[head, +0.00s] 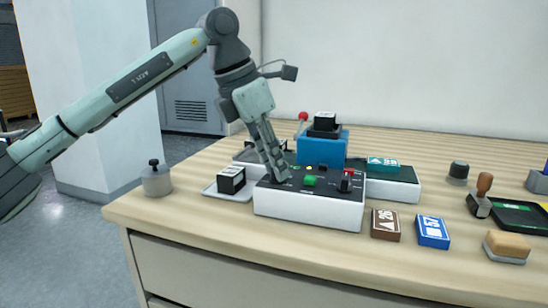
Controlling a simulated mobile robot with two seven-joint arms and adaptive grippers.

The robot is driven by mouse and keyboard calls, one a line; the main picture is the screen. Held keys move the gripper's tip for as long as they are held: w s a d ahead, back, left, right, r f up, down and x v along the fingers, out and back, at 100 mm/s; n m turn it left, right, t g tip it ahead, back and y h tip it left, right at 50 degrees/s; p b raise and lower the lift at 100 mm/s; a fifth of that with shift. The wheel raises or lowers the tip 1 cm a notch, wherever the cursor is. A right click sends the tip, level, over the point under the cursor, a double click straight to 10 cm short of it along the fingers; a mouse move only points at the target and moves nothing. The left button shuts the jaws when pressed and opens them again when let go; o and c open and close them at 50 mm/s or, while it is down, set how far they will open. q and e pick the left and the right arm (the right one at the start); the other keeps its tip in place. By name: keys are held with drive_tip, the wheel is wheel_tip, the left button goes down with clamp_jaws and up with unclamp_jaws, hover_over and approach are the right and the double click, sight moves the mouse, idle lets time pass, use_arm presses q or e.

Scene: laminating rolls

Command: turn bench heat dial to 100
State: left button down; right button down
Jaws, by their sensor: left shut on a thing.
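The control box (307,206) is white with a dark sloped top and stands near the bench's front left edge. Its top carries a green button (309,181), a small yellow light (308,168) and a black lever with a red part (346,180). My left gripper (279,177) points down onto the left part of the panel. It is shut on the heat dial there, which its fingers hide. I cannot read the dial's setting. My right gripper is out of view.
A blue press (322,152) with a red-knobbed lever stands behind the box. A black-and-white block on a tray (230,182) is at left, beside a grey weight (156,180). Brown (385,225) and blue (432,232) blocks, a stamp (480,196) and an ink pad (519,214) lie at right.

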use_arm(q)
drive_tip(key=shift+w+r+m+g+p, duration=0.1)
drive_tip(key=shift+m+g+p, duration=0.25)
drive_tip(key=shift+m, duration=0.85)
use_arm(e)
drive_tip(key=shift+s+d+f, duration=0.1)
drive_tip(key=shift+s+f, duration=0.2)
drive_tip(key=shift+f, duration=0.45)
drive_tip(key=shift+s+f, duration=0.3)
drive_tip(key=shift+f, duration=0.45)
use_arm(q)
drive_tip(key=c, duration=1.3)
unclamp_jaws()
drive_tip(key=shift+a, duration=0.1)
drive_tip(key=v, duration=1.2)
drive_tip(key=shift+w+a, duration=0.1)
